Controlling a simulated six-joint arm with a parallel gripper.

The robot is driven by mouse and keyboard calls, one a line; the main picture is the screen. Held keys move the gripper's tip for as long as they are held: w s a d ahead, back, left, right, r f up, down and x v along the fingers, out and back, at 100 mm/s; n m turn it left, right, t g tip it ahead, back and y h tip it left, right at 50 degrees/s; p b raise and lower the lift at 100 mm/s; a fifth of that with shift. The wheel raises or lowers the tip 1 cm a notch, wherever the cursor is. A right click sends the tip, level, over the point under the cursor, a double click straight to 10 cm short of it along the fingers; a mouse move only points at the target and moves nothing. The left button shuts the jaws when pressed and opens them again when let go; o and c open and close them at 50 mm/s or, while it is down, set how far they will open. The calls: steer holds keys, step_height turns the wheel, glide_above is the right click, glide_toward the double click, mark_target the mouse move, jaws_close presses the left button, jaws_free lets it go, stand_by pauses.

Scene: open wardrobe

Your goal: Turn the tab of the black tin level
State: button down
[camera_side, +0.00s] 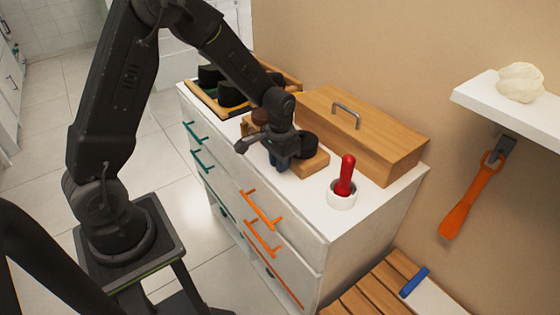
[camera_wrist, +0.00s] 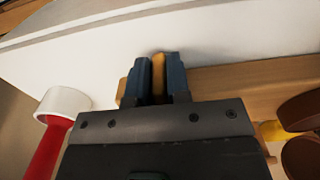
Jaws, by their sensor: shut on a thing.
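The black tin (camera_side: 305,146) stands on a wooden block (camera_side: 318,163) on top of the white dresser. My gripper (camera_side: 280,158) is beside the tin, on its left, with its fingers pointing down. In the wrist view my gripper (camera_wrist: 159,78) has its blue fingers shut on a yellow-orange tab (camera_wrist: 158,68). The tab stands upright in that picture, between the fingers. The tin's body is hidden behind the gripper in the wrist view. I cannot tell the tab's tilt in the side view.
A red-handled tool (camera_side: 346,175) stands in a white cup (camera_side: 341,200) to the right. A wooden box (camera_side: 375,135) with a grey handle is behind. A brown tin (camera_side: 259,116) is at the left, near a tray of black items (camera_side: 232,93).

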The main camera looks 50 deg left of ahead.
steer(key=shift+h, duration=0.7)
steer(key=c, duration=1.1)
jaws_free()
steer(key=shift+r, duration=0.1)
steer(key=r, duration=0.4)
steer(key=a+r, duration=0.1)
steer(key=r, duration=0.4)
steer(key=a+r, duration=0.1)
steer(key=r, duration=0.3)
steer(key=shift+r, duration=0.3)
